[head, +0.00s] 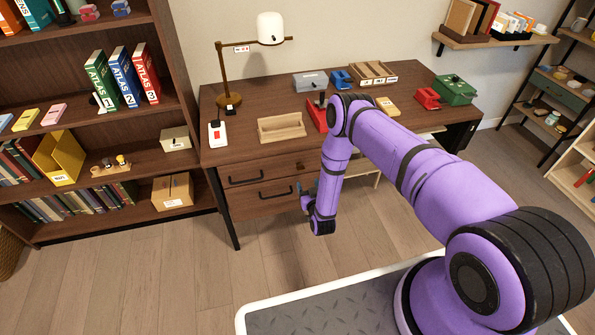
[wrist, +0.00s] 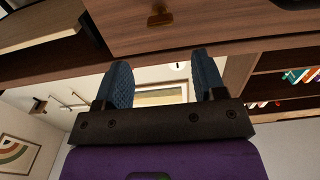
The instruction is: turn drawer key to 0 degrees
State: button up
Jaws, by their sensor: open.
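The drawer key (wrist: 160,18) is a small brass-brown piece on the wooden drawer front (wrist: 220,22), at the top of the wrist view. Its flat grip looks roughly crosswise there; its exact angle is hard to tell. In the head view a small dark spot near the top drawer's right side may be the key, too small to be sure. My gripper (wrist: 160,60) is open, its two blue fingers apart with nothing between them. The key lies beyond the fingertips, roughly in line with the gap, not touched. In the head view my gripper is low in front of the drawers, mostly hidden by my wrist.
The desk (head: 225,147) carries a lamp (head: 270,28), a wooden tray (head: 282,128), a red box and a green box (head: 455,91). Two drawer handles (head: 248,180) stick out left of my gripper. A bookshelf (head: 150,131) stands at left. The floor before the desk is clear.

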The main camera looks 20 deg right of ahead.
aim_at(302, 170)
jog(key=w, duration=1)
jog(key=shift+w+f, duration=0.1)
jog(key=shift+f, duration=0.15)
jog(key=c, duration=0.9)
